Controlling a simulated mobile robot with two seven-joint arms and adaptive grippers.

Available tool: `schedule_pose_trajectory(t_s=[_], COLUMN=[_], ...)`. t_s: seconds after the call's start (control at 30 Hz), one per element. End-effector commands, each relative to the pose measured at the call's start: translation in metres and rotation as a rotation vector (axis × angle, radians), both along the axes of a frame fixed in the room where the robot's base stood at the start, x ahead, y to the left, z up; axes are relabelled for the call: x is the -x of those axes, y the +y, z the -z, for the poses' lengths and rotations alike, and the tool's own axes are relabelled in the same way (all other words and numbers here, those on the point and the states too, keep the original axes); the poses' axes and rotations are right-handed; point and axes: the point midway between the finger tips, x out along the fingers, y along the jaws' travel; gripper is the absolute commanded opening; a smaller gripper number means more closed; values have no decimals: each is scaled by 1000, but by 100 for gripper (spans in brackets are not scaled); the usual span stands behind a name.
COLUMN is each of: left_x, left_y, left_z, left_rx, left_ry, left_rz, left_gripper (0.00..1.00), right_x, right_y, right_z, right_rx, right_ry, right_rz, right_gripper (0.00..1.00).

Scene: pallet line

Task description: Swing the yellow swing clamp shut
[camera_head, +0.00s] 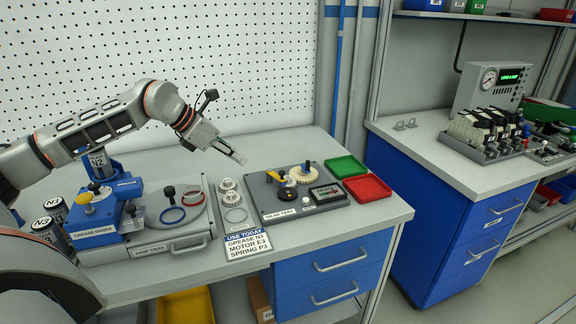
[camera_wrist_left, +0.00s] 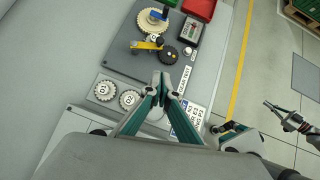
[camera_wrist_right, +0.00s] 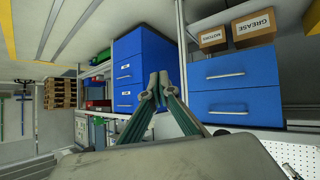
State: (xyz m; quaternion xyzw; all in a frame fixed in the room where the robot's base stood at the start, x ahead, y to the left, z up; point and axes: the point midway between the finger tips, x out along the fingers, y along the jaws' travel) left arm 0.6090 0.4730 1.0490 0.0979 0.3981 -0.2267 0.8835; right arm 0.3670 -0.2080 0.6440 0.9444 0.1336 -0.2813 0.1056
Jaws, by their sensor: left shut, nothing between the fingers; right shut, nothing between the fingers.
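The yellow swing clamp (camera_head: 274,176) is on the grey gear test board (camera_head: 257,185), near its back left part. In the left wrist view the clamp (camera_wrist_left: 145,45) lies between the cream gear (camera_wrist_left: 146,24) and the black gear (camera_wrist_left: 168,56), with a dark knob at one end. I cannot tell exactly how its arm sits relative to the gears. My left gripper (camera_head: 240,158) is shut and empty, above the table to the left of the clamp and apart from it. My right gripper (camera_wrist_right: 158,88) is shut and empty, seen only in its own wrist view, away from the board.
A display box (camera_head: 326,194) is on the board. Green (camera_head: 345,166) and red (camera_head: 368,188) trays stand to its right. Numbered toothed discs (camera_head: 229,190) lie to its left.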

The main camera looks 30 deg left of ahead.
Motion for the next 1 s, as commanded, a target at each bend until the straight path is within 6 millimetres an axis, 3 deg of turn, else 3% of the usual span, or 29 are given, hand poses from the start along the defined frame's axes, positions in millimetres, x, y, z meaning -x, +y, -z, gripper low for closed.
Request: schedule_pose_trajectory(t_s=[0.1,0.27,0.73,1.0], left_x=[2,-5,-57,-85], left_y=[8,4,-24,-39], left_z=[-1,8,74,78], left_rx=[-10,-7,-7,-7], left_ry=[0,0,1,-1], left_rz=[-13,-12,-12,-12], left_gripper=[0,0,0,0], right_x=[4,11,7,5], right_y=[2,6,7,6], right_z=[2,4,-4,-11], right_rx=[-3,-9,-14,-11], right_ry=[6,18,11,7], right_rz=[-2,-2,3,1], right_gripper=[0,0,0,0])
